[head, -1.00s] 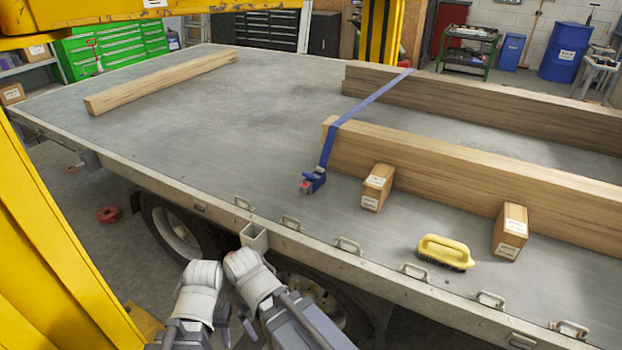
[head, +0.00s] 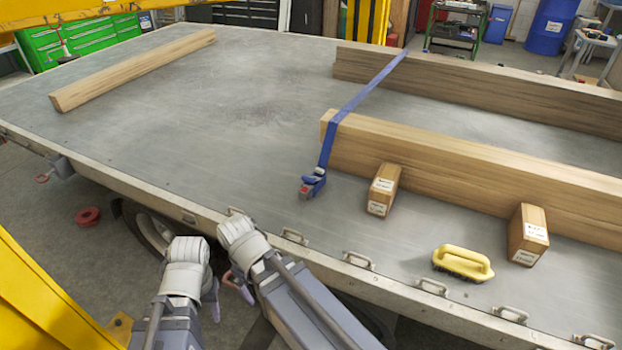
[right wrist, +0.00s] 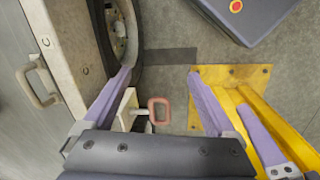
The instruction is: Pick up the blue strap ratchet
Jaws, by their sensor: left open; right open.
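The blue strap ratchet (head: 313,184) lies on the grey trailer bed near its front edge, with some red on its near end. Its blue strap (head: 365,94) runs up over the near beam to the far beam. My left gripper (head: 226,297) hangs low beside the trailer's side, left of and below the ratchet, and is open; the arms partly hide it. My right gripper (right wrist: 162,92) is open and empty in the right wrist view, pointing down past the bed edge. A purple finger of the other gripper also shows there. Both grippers are apart from the ratchet.
Wooden beams (head: 450,165) lie behind the ratchet, another beam (head: 135,68) at left. Small wooden blocks (head: 383,190) and a yellow brush (head: 463,262) lie to the right. Metal handles (head: 358,260) line the bed edge. A yellow frame (head: 50,310) stands lower left. Bed left of the ratchet is clear.

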